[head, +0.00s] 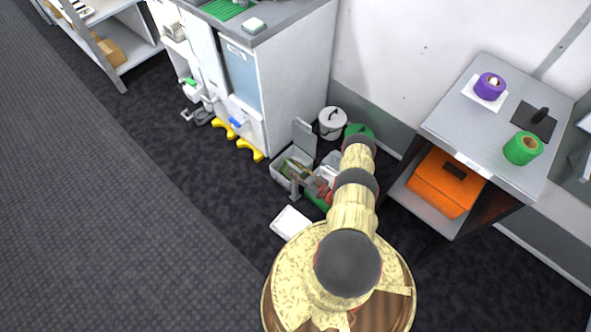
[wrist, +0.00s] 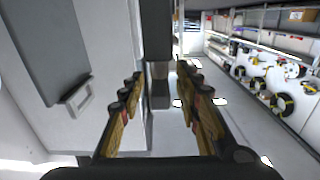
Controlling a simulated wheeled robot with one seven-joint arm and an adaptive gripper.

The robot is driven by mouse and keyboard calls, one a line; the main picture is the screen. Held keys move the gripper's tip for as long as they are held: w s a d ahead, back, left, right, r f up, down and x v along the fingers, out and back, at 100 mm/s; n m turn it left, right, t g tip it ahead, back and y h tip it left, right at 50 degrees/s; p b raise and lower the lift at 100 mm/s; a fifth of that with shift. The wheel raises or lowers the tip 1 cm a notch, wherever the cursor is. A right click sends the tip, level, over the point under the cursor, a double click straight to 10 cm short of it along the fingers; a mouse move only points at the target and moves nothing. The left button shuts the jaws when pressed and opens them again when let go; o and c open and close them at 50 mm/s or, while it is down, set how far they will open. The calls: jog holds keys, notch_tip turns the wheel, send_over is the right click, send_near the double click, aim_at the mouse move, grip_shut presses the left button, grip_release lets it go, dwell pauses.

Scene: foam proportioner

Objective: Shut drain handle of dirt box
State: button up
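A light grey cabinet (head: 291,84) stands at upper centre in the head view. Low on its front are a blue handle (head: 236,123), a green-tipped handle (head: 189,82) and yellow curved parts (head: 250,150). I cannot tell which part is the dirt box or its drain handle. In the wrist view my gripper (wrist: 165,84) has its fingers spread apart, with nothing held between them. A dark upright bar (wrist: 156,35) shows beyond the gap. To its left is a pale wall with a dark panel (wrist: 42,45) and a light pull handle (wrist: 76,97).
An open grey box (head: 283,174) of tools and a white bucket (head: 332,122) stand on the floor beside the cabinet. A metal table (head: 455,118) holding tape rolls stands at right. The floor at left is clear. Shelves (wrist: 275,52) line the wrist view's right side.

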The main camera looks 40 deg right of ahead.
jog(key=shift+c, duration=0.7)
grip_shut()
jog(key=shift+a+m+h, duration=0.1)
jog(key=shift+m+h, duration=0.3)
jog(key=shift+h, duration=0.2)
jog(key=m+h+p, duration=0.1)
jog(key=m+h, duration=0.1)
jog(key=h, duration=0.1)
jog(key=shift+a+h, duration=0.15)
jog(key=shift+h, duration=0.25)
jog(key=m+g+h, duration=0.2)
jog(key=m+h, duration=0.1)
jog(key=h, duration=0.1)
jog(key=shift+w+a, duration=0.1)
jog(key=shift+w, duration=0.05)
jog(key=m+g+h+b, duration=0.1)
jog(key=m+g+h, duration=0.5)
jog(key=h, duration=0.1)
jog(key=shift+w+m, duration=0.15)
jog(key=shift+m, duration=0.15)
jog(key=m+g+h, duration=0.1)
jog(key=m+g, duration=0.1)
jog(key=g, duration=0.2)
jog(key=m+g+h, duration=0.2)
jog(key=m+g, duration=0.1)
jog(key=g, duration=0.1)
jog(key=shift+m+g, duration=0.4)
